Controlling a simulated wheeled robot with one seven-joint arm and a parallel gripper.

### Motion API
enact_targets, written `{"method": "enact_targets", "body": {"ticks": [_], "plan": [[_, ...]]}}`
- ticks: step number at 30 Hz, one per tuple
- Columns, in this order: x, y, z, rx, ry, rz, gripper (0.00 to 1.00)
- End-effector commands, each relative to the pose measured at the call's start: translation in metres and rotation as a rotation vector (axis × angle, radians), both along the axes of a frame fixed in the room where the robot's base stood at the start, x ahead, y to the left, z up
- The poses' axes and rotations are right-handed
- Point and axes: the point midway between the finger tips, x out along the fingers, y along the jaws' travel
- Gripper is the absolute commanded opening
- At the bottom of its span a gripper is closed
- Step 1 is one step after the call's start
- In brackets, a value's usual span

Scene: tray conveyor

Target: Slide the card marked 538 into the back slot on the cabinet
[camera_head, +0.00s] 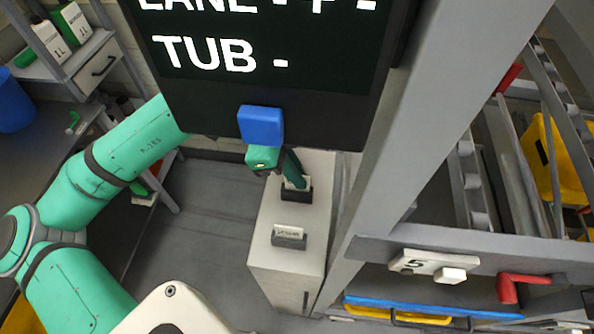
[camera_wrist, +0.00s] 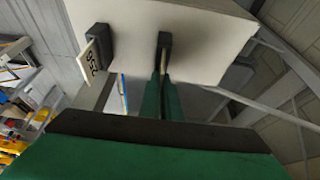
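The cabinet (camera_head: 262,233) stands below the dark sign, with two dark slot holders on its pale top. The back slot (camera_head: 291,194) holds the lower edge of a white card (camera_head: 303,181). My gripper (camera_head: 296,178) is directly above it, its green fingers together on the card. In the wrist view, my gripper (camera_wrist: 164,82) is shut on this card, seen edge-on, with its far end in the back slot (camera_wrist: 165,41). Its number is hidden. The front slot (camera_head: 289,242) holds another card (camera_head: 290,232), whose number in the wrist view (camera_wrist: 91,62) looks like 256.
The dark sign (camera_head: 330,110) hangs above the cabinet, with a blue block (camera_head: 261,126) at its lower edge. A grey post (camera_head: 440,105) and the conveyor frame (camera_head: 460,245) stand close on the right. Open floor (camera_head: 210,230) lies left of the cabinet.

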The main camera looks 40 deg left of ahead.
Motion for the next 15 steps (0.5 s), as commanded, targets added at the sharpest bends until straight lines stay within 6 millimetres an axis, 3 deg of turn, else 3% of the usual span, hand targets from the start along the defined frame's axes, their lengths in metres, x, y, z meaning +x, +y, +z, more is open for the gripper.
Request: {"method": "enact_targets", "body": {"ticks": [10, 13, 15], "plan": [[-0.0003, -0.0003, -0.0072, -0.001, 0.000, 0.000, 0.00], [-0.0002, -0.0002, -0.0070, -0.001, -0.001, 0.000, 0.25], [-0.0001, -0.0002, -0.0070, -0.001, -0.001, 0.000, 0.25]]}}
